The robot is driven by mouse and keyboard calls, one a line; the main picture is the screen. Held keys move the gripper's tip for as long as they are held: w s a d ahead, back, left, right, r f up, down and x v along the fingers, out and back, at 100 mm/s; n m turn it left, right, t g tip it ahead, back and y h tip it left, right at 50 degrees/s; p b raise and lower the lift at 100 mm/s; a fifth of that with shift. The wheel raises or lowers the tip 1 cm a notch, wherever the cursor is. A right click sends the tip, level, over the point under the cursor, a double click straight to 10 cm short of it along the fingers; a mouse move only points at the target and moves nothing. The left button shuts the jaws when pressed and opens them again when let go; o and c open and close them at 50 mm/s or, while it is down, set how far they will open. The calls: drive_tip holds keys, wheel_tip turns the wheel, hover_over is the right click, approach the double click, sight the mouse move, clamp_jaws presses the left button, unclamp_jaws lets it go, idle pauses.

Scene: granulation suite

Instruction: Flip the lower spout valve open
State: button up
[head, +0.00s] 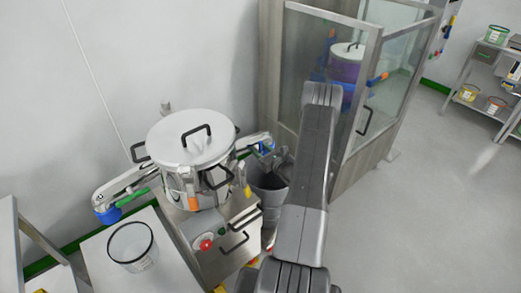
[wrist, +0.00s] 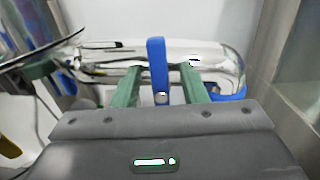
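In the wrist view a blue valve lever (wrist: 157,55) stands upright in the picture, across a shiny metal spout pipe (wrist: 213,57). My gripper (wrist: 160,72) has its two green fingers on either side of the lever, with a gap showing on both sides, so it is open and not clamped. A blue collar (wrist: 232,94) sits at the pipe's bent right end. In the head view this spout (head: 252,140) leaves the right side of a steel lidded vessel (head: 189,139). My gripper (head: 268,156) is at the spout; its fingers are hard to make out there.
A grey bin (head: 270,203) stands below the spout, partly hidden by my arm. A glass-walled booth (head: 300,70) is close behind. Another pipe with a blue end (head: 107,215) leaves the vessel's left. A clear tub (head: 132,246) stands front left. The floor at right is clear.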

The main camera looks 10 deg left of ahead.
clamp_jaws()
